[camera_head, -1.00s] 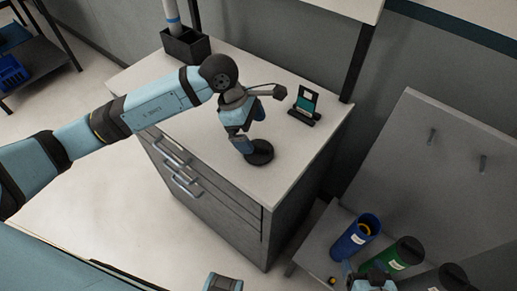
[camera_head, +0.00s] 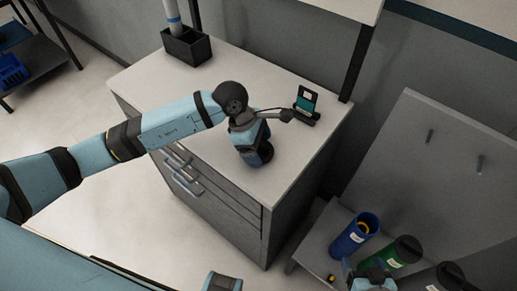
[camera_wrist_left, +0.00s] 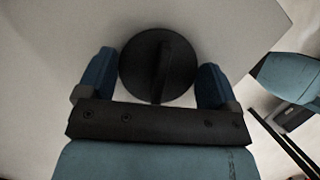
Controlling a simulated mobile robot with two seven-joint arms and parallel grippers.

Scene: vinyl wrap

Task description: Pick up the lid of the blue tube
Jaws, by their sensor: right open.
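The lid is a round black disc with a raised bar handle and lies on the light cabinet top; it shows whole in the left wrist view (camera_wrist_left: 178,78). In the head view my left gripper (camera_head: 254,150) hangs over it and hides most of it. In the left wrist view the left gripper's blue fingers (camera_wrist_left: 155,72) are open, one on each side of the lid. The blue tube (camera_head: 349,240) stands without a lid, yellow showing inside. My right gripper (camera_head: 371,278) is open in front of the tubes, partly cut off by the frame's lower edge.
A green tube (camera_head: 400,255) with a black cap and another dark-capped tube (camera_head: 449,277) stand beside the blue tube. A dark holder (camera_head: 186,47) and a small black stand with a teal panel (camera_head: 305,104) are on the cabinet top (camera_head: 215,135). The cabinet's front is clear.

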